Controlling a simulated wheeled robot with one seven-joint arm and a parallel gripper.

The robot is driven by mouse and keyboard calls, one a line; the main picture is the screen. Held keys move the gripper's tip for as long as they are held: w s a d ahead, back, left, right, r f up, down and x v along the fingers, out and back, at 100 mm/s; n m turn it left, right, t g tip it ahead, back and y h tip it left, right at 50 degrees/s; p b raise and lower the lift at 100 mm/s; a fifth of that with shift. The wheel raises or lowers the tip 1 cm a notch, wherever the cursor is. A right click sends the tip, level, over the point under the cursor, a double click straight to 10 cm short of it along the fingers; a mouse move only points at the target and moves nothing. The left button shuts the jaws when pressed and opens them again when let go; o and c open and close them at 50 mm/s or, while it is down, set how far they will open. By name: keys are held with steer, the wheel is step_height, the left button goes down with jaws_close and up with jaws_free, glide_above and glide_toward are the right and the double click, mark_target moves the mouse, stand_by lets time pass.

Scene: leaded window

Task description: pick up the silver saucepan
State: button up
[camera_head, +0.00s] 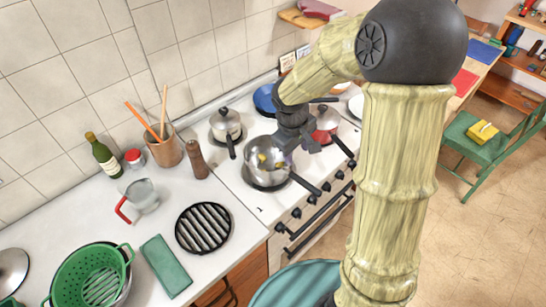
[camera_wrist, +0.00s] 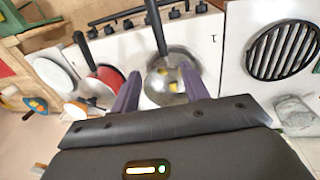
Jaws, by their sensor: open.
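An open silver saucepan (camera_head: 256,174) sits on the near left part of the stove, with small yellow pieces inside and a dark handle pointing to the lower right. In the wrist view the saucepan (camera_wrist: 166,96) lies between and beyond the fingers, its handle pointing up. My gripper (camera_head: 297,150) is open above the pan's right side; its two fingers also show in the wrist view (camera_wrist: 160,75), with nothing between them. I cannot tell whether they touch the pan. A second silver pot (camera_head: 226,126), lidded, stands behind it to the left.
A red lidded pan (camera_head: 327,121) stands close right of my gripper, and a blue pan (camera_head: 264,98) stands behind. A pepper mill (camera_head: 196,160), utensil pot (camera_head: 166,150) and round black rack (camera_head: 203,228) are on the counter to the left. Knobs line the stove's front.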

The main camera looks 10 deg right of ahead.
mark_target(300, 179)
steer(key=shift+w+r, duration=0.1)
steer(key=shift+w, duration=0.1)
steer(key=f, duration=0.4)
steer(key=w+d+f, duration=0.1)
steer(key=f, duration=0.3)
steer(key=f+p, duration=0.1)
steer(key=f, duration=0.3)
steer(key=shift+w+d, duration=0.15)
steer(key=shift+d, duration=0.25)
steer(key=shift+d+f+p, duration=0.2)
steer(key=shift+d+f, duration=0.05)
steer(key=shift+f, duration=1.05)
steer(key=shift+d+f+p, duration=0.15)
steer(key=shift+d+f, duration=0.05)
steer(key=shift+f, duration=1.1)
steer(key=shift+c, duration=0.5)
